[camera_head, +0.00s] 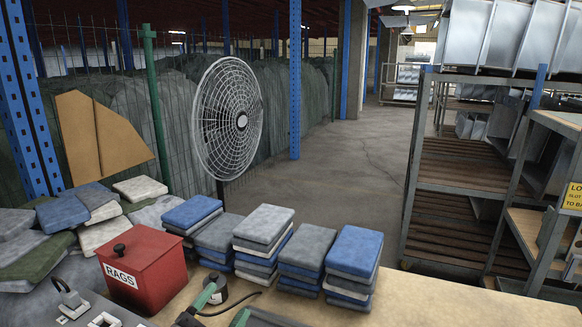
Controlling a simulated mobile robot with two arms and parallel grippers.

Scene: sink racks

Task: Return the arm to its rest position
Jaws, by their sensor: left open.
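My left gripper (88,309) shows at the bottom left corner, partly cut off by the lower edge of the head view. Its two pale fingers stand apart and I see nothing held between them. It is in front of the red box marked RAGS (143,270), which has a black knob on its lid. The rest of my left arm is hardly visible. My right gripper is not in the head view.
Stacks of folded blue and grey cloths (262,240) line the bench (440,302). A green-handled tool (202,298) with a black cord lies near the front. A round fan (228,118) stands behind. The bench's right side is clear. Metal racks (455,190) stand at the right.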

